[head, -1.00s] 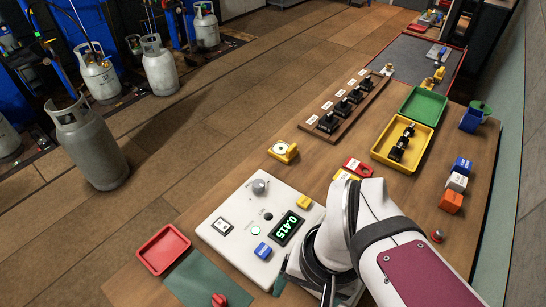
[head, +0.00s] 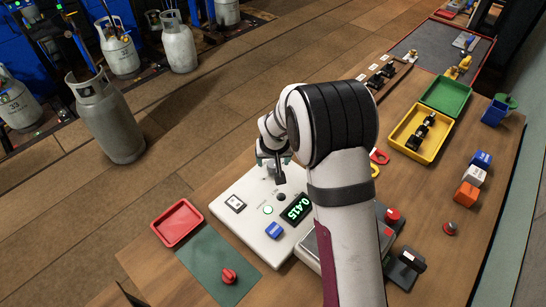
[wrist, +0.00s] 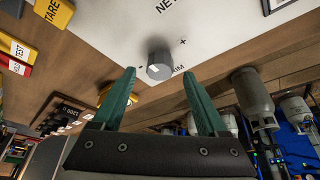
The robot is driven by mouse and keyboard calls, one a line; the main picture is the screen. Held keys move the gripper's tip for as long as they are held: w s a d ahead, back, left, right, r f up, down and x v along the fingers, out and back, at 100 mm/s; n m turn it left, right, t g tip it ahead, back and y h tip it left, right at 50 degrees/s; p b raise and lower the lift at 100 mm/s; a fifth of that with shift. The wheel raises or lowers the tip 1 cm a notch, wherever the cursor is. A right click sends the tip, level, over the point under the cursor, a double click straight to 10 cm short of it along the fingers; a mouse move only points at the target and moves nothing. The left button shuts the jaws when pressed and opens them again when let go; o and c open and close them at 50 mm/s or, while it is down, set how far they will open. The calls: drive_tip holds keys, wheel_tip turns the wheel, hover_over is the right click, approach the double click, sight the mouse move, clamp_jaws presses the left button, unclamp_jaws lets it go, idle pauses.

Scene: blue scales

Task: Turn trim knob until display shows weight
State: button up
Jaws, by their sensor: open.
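The white scale panel (head: 226,213) lies on the wooden table. Its green display (head: 296,209) reads 0.415, as far as I can read. The grey trim knob (wrist: 159,66) shows clearly in the wrist view, with a white mark on it, "TRIM" beside it and a plus sign nearby. My gripper (wrist: 159,74) is open, its two green fingers on either side of the knob in the picture. The knob appears just beyond the fingertips; I cannot tell whether they touch. In the head view my gripper (head: 272,160) is over the panel's far corner and largely hides the knob.
A red tray (head: 178,222) and green mat (head: 212,277) with a red knob (head: 229,275) lie left. A yellow tray (head: 399,138) stands right.

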drive_tip(key=shift+x, duration=1.1)
clamp_jaws()
